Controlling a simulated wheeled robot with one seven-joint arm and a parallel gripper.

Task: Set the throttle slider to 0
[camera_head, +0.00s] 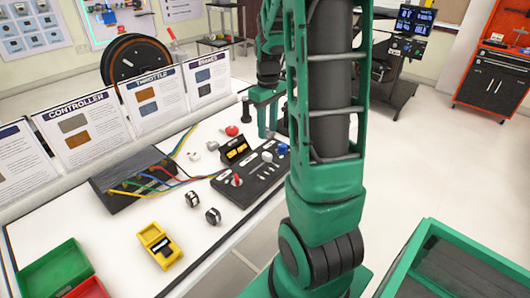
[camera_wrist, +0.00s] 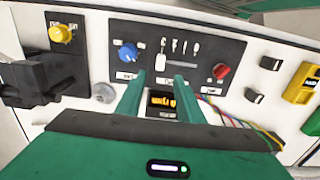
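The dark control panel (camera_wrist: 225,50) carries the throttle slider, whose white handle (camera_wrist: 160,62) sits at the left end of a horizontal slot in the wrist view. Small white marks stand above the slot; I cannot read them surely. In the head view the panel (camera_head: 255,185) lies on the white table, with the white handle (camera_head: 267,157) near its far end. My gripper (camera_wrist: 160,79) is open and empty. Its two green fingertips are apart, at the panel's near edge, with the handle just beyond the gap between them. I cannot tell whether either touches anything. My gripper (camera_head: 267,133) also shows in the head view.
A blue knob (camera_wrist: 128,52) is left of the slider and a red knob (camera_wrist: 221,71) right. A small box with amber display (camera_wrist: 163,100) lies below the fingers. A black box with yellow knob (camera_wrist: 61,33) is at left. Coloured cables (camera_wrist: 235,120) run at right.

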